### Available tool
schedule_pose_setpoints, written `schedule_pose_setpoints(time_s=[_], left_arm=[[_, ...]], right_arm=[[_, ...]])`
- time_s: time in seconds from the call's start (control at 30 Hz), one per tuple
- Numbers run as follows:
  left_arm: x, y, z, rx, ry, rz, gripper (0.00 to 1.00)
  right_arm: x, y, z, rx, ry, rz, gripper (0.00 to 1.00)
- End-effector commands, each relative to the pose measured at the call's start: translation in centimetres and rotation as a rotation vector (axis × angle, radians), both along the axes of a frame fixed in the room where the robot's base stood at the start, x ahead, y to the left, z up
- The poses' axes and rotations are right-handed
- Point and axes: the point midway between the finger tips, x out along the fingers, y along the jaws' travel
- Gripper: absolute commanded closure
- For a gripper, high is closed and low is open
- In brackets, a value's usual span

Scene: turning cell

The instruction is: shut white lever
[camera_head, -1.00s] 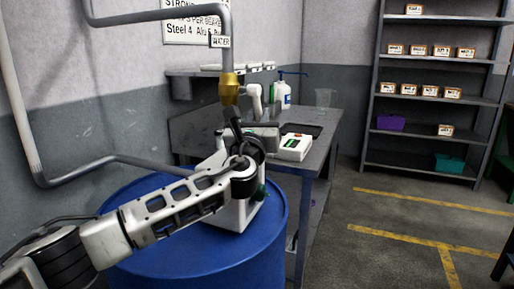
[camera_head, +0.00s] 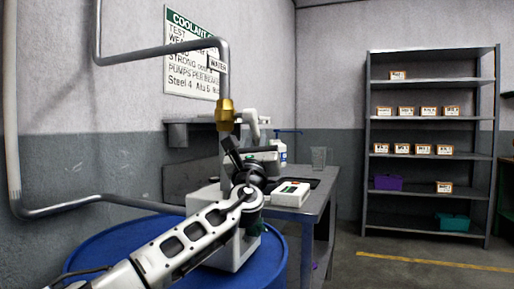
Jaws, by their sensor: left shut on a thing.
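My left gripper (camera_head: 231,146) comes up from the lower left, its dark fingers just below the brass fitting (camera_head: 225,115) on the water pipe. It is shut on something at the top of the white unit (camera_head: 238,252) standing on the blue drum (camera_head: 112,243). The white lever is the likely thing in the jaws, but the fingers and wrist hide the grip and I cannot make out its angle. A white upright piece (camera_head: 252,125) shows just right of the brass fitting; I cannot tell whether it belongs to the lever. My right gripper is not in view.
A grey pipe (camera_head: 165,47) runs along the wall and down to the brass fitting. A workbench (camera_head: 314,202) with a white-and-green box (camera_head: 290,194) and a spray bottle (camera_head: 281,152) stands behind. Shelving (camera_head: 430,168) is at the right, with open floor before it.

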Motion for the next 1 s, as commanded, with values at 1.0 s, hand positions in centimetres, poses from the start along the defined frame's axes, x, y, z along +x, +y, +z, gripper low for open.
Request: schedule_pose_setpoints(time_s=[1.0], left_arm=[[-2.4, 0.2, -1.8, -0.002, 0.003, -0.004, 0.64]], right_arm=[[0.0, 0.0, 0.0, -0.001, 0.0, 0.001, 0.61]])
